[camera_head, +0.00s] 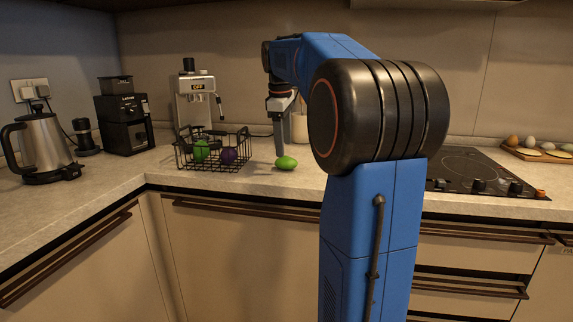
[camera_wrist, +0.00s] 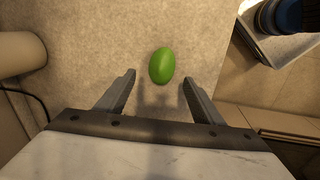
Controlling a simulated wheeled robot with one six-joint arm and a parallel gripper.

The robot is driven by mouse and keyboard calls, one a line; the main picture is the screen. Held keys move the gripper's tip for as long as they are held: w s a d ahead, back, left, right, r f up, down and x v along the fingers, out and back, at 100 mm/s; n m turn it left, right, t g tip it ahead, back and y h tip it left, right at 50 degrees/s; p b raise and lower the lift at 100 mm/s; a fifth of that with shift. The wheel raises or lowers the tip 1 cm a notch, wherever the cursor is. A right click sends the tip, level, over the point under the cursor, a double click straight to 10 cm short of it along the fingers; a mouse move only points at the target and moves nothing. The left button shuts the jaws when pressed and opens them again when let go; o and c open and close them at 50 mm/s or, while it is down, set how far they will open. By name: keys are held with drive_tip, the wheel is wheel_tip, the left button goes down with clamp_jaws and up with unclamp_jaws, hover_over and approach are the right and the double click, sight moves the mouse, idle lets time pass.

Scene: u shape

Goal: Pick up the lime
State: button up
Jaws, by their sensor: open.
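The lime (camera_head: 286,162) is bright green and lies on the countertop near its front edge, just right of the wire basket. In the wrist view the lime (camera_wrist: 162,66) lies ahead of and between my two fingertips, with clear space on both sides. My gripper (camera_wrist: 158,82) is open and empty. In the head view my gripper (camera_head: 279,140) points down above the counter, close to the lime; its fingers are small and hard to make out there. No contact with the lime shows.
A black wire basket (camera_head: 213,164) holding a green item (camera_head: 201,150) and a purple item (camera_head: 229,156) stands left of the lime. Behind it is a coffee machine (camera_head: 197,98). A white cylinder (camera_head: 300,127) stands behind the lime. A cooktop (camera_head: 470,170) is at right.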

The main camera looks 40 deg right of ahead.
sight(285, 157)
drive_tip(key=shift+w+d+f, duration=0.1)
drive_tip(key=shift+d+f, duration=0.1)
drive_tip(key=shift+f, duration=1.25)
drive_tip(key=shift+w+d+f, duration=0.1)
drive_tip(key=shift+d+f, duration=0.1)
drive_tip(key=shift+f, duration=1.25)
drive_tip(key=c, duration=1.2)
